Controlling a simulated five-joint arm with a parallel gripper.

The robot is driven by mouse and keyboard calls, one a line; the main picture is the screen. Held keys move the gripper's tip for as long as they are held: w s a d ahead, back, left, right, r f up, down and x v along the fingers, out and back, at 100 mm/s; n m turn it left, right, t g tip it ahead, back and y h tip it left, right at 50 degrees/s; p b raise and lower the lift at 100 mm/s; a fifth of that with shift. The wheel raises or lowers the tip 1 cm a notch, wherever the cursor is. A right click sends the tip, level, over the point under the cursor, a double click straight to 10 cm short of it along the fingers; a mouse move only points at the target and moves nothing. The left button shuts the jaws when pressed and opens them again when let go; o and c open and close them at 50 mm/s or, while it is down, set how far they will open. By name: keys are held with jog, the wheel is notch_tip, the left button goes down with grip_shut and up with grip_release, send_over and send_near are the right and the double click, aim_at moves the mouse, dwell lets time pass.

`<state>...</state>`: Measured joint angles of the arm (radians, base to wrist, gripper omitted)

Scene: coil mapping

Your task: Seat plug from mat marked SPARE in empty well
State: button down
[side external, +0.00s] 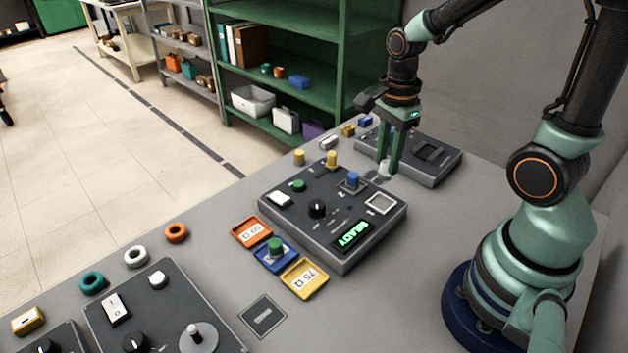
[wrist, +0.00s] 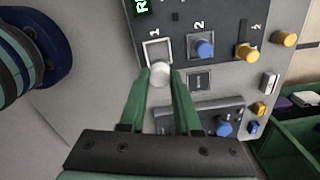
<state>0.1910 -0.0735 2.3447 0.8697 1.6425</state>
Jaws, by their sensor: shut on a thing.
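My gripper (side external: 389,168) is shut on a pale, silvery-white plug (wrist: 159,74), which shows between the green fingertips in the wrist view. In the side view the plug (side external: 384,167) hangs at the fingertips, by the far edge of the dark panel (side external: 330,240). The empty square well (side external: 380,204), pale-rimmed, is in that panel; in the wrist view the well (wrist: 157,50) is marked 1 and lies just beyond the plug. The plug is outside the well. A blue plug (side external: 352,179) stands at position 2. I cannot read SPARE on any mat.
Orange (side external: 251,232), blue (side external: 276,254) and yellow (side external: 305,278) trays lie beside the panel; the blue one holds a green plug (side external: 275,246). A second grey module (side external: 430,155) stands behind.

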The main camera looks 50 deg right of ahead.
aim_at(385, 178)
jog(key=shift+s+a+f, duration=0.1)
jog(key=shift+s+f, duration=0.1)
jog(key=shift+f, duration=2.75)
jog(key=shift+f, duration=0.5)
jog(key=shift+c, duration=0.3)
grip_release()
jog(key=shift+r, duration=3.5)
